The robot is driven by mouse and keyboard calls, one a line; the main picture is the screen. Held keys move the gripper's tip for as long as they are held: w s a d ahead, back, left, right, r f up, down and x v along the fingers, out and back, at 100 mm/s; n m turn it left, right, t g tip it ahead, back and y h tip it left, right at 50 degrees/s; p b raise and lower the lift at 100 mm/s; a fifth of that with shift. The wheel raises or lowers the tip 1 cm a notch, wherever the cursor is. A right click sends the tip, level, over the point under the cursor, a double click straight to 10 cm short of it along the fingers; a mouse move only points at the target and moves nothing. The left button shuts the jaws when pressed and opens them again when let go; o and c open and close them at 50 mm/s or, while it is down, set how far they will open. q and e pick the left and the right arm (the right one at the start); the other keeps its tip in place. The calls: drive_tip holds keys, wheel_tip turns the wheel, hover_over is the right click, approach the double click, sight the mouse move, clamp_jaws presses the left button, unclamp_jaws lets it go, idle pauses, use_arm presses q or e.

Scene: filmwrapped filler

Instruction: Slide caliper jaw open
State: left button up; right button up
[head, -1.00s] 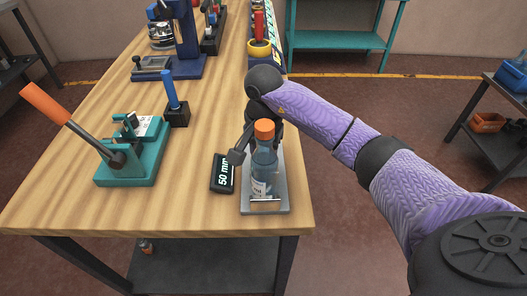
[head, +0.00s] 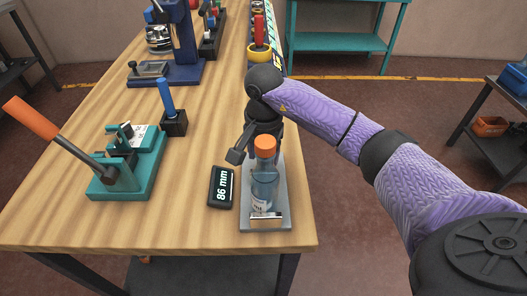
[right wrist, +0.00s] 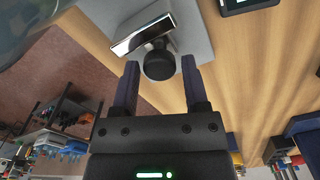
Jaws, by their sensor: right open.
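The caliper is a grey plate (head: 284,190) at the table's front right corner, with a shiny silver bar (head: 265,218) across its near end. A clear blue bottle with an orange cap (head: 265,146) stands upright over the plate. A black display (head: 221,188) beside it reads 86 mm. In the right wrist view a silver bar (right wrist: 143,33) lies close to a round black knob (right wrist: 158,64). My right gripper (right wrist: 160,75) is open, its fingertips either side of the knob; contact is unclear. In the head view it is partly hidden behind the bottle. My left gripper is out of view.
A teal press with an orange-handled lever (head: 127,165) stands on the left of the wooden table (head: 180,220). A black block with a blue handle (head: 174,123) and a blue stand (head: 182,72) are further back. Bare wood lies between the press and the display.

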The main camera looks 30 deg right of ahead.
wheel_tip(320, 180, up, 10)
drive_tip(key=p, duration=0.2)
